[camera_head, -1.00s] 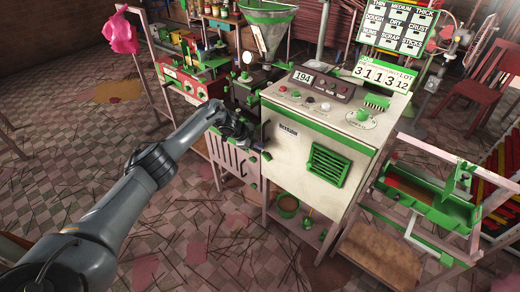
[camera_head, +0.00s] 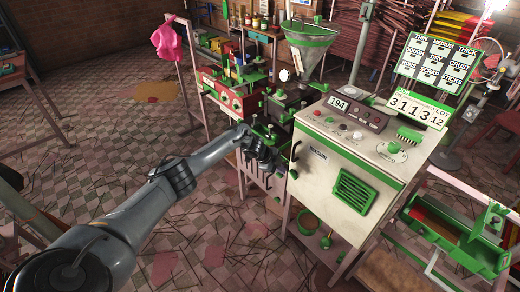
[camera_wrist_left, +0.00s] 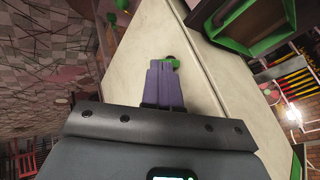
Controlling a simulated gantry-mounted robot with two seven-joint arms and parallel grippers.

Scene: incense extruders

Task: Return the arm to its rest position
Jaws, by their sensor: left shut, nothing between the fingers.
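My left arm (camera_head: 150,210) reaches in from the lower left in the head view. Its left gripper (camera_head: 268,155) is at the left side of the cream extruder cabinet (camera_head: 335,165), by its upper left edge. In the left wrist view the two fingers (camera_wrist_left: 163,80) are together and hold nothing. A small green-and-black part (camera_wrist_left: 172,60) shows just past the fingertips against the cream surface; I cannot tell whether they touch it. My right gripper is not in view.
A green-rimmed hopper (camera_head: 310,45) stands behind the gripper, with a red machine (camera_head: 222,95) left of it. A green trough (camera_head: 455,230) is on a frame at right. A pink cloth (camera_head: 169,40) hangs at upper left. Open tiled floor (camera_head: 110,150) lies left.

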